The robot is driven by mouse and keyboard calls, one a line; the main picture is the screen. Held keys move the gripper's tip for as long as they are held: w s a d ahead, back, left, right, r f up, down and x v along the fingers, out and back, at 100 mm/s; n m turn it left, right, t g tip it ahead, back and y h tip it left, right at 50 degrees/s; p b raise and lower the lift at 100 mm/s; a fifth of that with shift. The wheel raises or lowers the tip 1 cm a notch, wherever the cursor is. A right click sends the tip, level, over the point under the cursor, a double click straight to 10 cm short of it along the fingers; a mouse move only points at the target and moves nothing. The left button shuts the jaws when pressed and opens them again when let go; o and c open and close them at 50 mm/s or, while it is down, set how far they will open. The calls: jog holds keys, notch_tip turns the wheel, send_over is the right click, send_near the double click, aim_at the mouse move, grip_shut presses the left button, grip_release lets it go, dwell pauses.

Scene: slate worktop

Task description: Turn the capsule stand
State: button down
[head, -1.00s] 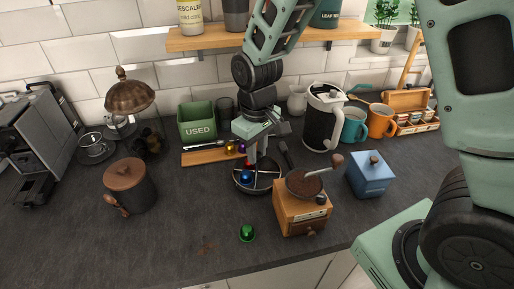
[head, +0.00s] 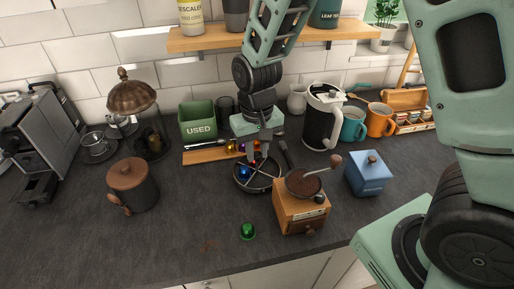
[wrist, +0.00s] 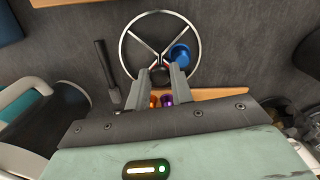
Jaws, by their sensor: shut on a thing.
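The capsule stand (head: 277,185) is a round metal ring with spokes, behind the wooden grinder. It also shows in the wrist view (wrist: 123,54). A blue capsule (head: 244,172) sits at its left side, and at the ring's right in the wrist view (wrist: 180,53). A small red capsule shows near my fingers in the head view. My gripper (wrist: 161,72) points down over the stand's middle, shut on its dark centre, which the fingers mostly hide. An orange capsule (wrist: 154,101) and a purple capsule (wrist: 167,100) show between the fingers; I cannot tell what bears them.
A wooden grinder (head: 300,208) stands close in front, right. A dark handle (head: 287,154) lies beside the stand. A green capsule (head: 247,231) lies near the front edge. Behind are a wooden board (head: 200,156), a green USED bin (head: 198,122) and a white-handled jug (head: 322,117).

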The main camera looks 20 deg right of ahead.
jog(key=shift+w, duration=0.15)
dwell(0.3)
jog(key=c, duration=1.2)
grip_release()
jog(key=shift+c, duration=0.2)
notch_tip(320, 180, up, 18)
jog(key=b, duration=0.1)
jog(key=shift+f, duration=0.25)
jog(key=s+a+f+n, duration=0.3)
jog(key=s+f+n, duration=0.1)
jog(key=s, duration=0.6)
jog(key=s+a+f+n, duration=0.3)
jog(key=s+f, duration=0.1)
jog(key=s, duration=0.7)
jog(key=shift+a+n+y, duration=0.15)
jog(key=shift+n+y, duration=0.15)
jog(key=shift+n, duration=0.1)
